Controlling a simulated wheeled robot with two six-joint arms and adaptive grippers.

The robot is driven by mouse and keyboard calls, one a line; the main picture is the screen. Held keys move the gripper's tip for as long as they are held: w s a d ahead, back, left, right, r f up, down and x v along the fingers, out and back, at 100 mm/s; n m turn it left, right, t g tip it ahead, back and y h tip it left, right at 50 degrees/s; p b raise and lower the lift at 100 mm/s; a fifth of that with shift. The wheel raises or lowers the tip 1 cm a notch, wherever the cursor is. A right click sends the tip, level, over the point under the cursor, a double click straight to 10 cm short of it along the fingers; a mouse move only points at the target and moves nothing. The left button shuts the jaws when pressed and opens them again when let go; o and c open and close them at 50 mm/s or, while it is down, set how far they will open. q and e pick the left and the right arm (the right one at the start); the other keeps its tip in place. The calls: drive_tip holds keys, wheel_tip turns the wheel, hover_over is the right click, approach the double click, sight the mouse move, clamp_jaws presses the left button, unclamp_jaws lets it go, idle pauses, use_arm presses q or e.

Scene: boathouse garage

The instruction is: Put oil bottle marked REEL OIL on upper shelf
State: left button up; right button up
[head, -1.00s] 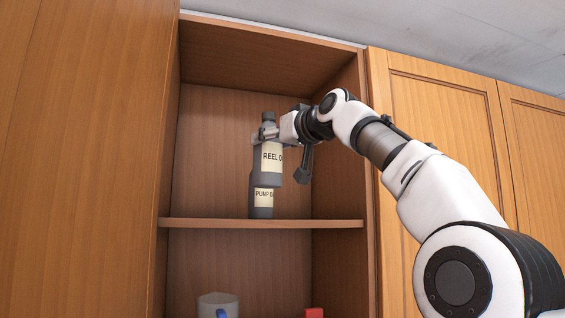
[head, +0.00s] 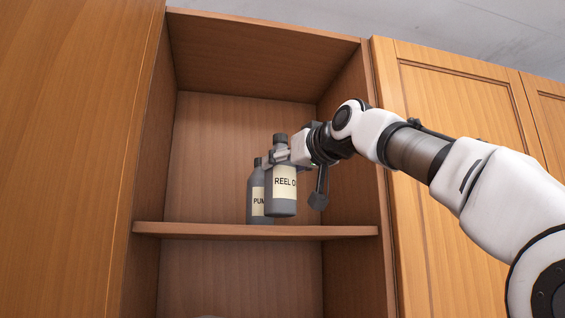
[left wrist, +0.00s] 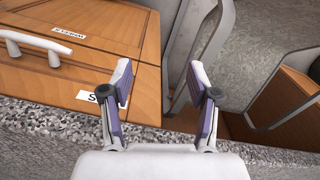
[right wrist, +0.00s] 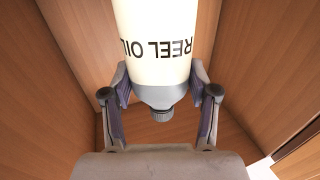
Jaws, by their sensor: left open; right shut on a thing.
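The grey REEL OIL bottle (head: 284,182), with a cream label, is upright in my right gripper (head: 277,160). In the head view its base shows just above the front edge of the upper shelf (head: 330,231), apparently clear of the board. In the right wrist view the bottle (right wrist: 165,45) sits between the fingers of my right gripper (right wrist: 162,95), which are shut on its neck end. A similar bottle marked PUM... (head: 256,200) stands on the shelf, behind and left of it, partly hidden. My left gripper (left wrist: 163,85) is open and empty in the left wrist view.
Cabinet side walls (head: 150,140) flank the shelf, with free board right of the bottles. Closed wooden doors (head: 460,130) lie at right. The left wrist view shows a labelled wooden front with a white handle (left wrist: 35,42) and a speckled stone edge (left wrist: 50,130).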

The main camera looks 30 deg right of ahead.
sight(278, 172)
drive_tip(key=shift+s+a+f+b, duration=0.3)
drive_tip(key=shift+a+f+b, duration=0.05)
drive_tip(key=shift+a, duration=0.2)
drive_tip(key=shift+s+a+f+b, duration=0.3)
drive_tip(key=shift+a+f, duration=0.05)
drive_tip(key=shift+a, duration=0.15)
drive_tip(key=shift+s+a, duration=0.1)
drive_tip(key=shift+a, duration=0.25)
drive_tip(key=shift+w+d+f, duration=0.15)
drive_tip(key=shift+w+d, duration=0.05)
drive_tip(key=shift+d, duration=0.25)
drive_tip(key=shift+w+d+f, duration=0.1)
drive_tip(key=shift+w+d, duration=0.1)
drive_tip(key=shift+d, duration=0.25)
drive_tip(key=shift+s+a+b, duration=0.25)
drive_tip(key=shift+a+b, duration=0.05)
drive_tip(key=shift+a, duration=0.25)
drive_tip(key=o, duration=1.1)
drive_tip(key=shift+d+f, duration=0.1)
drive_tip(key=shift+c, duration=0.2)
drive_tip(key=o, duration=0.4)
drive_tip(key=shift+w+d, duration=0.15)
drive_tip(key=shift+d, duration=0.05)
use_arm(q)
drive_tip(key=f, duration=0.3)
drive_tip(key=shift+s+a, duration=0.2)
drive_tip(key=shift+a, duration=0.15)
use_arm(e)
drive_tip(key=shift+a+f, duration=0.1)
